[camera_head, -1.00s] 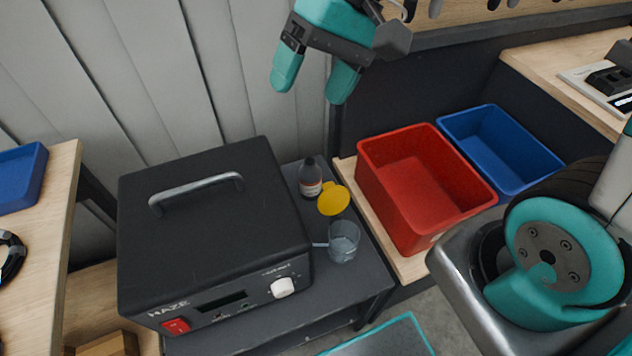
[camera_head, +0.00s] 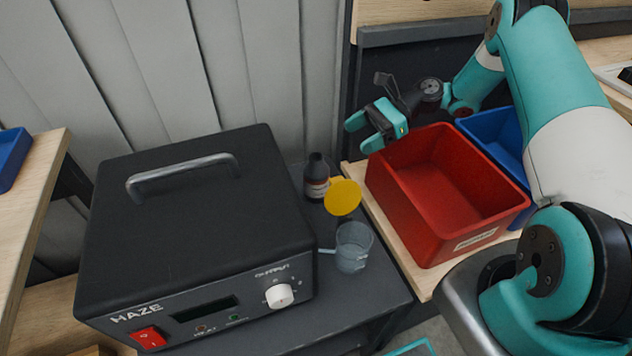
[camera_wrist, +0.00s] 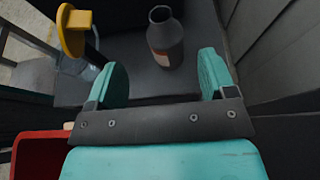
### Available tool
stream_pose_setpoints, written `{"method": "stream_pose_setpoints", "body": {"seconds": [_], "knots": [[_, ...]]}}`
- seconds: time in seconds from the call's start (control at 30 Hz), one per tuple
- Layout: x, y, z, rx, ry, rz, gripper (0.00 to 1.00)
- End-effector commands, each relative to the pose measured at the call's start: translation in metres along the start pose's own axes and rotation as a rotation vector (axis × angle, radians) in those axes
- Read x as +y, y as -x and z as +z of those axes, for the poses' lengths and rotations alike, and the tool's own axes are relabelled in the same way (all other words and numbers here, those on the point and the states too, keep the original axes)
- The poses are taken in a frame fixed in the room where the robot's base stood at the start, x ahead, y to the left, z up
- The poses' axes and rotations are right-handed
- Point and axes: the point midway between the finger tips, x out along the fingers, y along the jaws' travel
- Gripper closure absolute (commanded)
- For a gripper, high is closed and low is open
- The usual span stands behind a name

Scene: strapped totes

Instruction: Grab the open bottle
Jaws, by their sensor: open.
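The open bottle (camera_head: 316,178) is dark with a pale label and stands upright on the grey table beside the black machine. Its open mouth shows in the wrist view, where the bottle (camera_wrist: 165,40) stands beyond the fingertips, between their lines. My gripper (camera_head: 360,134) is open and empty, up and to the right of the bottle in the head view, above the red bin's back left corner. In the wrist view the two teal fingers of my gripper (camera_wrist: 162,76) are wide apart and do not touch the bottle.
A yellow disc (camera_head: 343,197) stands close to the bottle's right side; it also shows in the wrist view (camera_wrist: 73,28). A clear beaker (camera_head: 353,248) is in front. The black HAZE machine (camera_head: 195,220) is left. Red (camera_head: 440,195) and blue (camera_head: 483,130) bins are right. A wall is behind.

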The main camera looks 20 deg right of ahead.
Motion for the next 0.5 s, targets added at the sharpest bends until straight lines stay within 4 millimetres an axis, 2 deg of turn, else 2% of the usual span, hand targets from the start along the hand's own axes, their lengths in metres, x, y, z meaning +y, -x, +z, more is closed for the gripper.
{"method": "stream_pose_setpoints", "body": {"seconds": [0.1, 0.3, 0.5], "knots": [[0.001, -0.03, 0.001, 0.0, 0.0, 0.006, 0.23], [0.001, -0.07, 0.001, 0.001, 0.001, 0.004, 0.23], [0.001, -0.086, 0.0, 0.002, 0.002, 0.002, 0.23]]}}
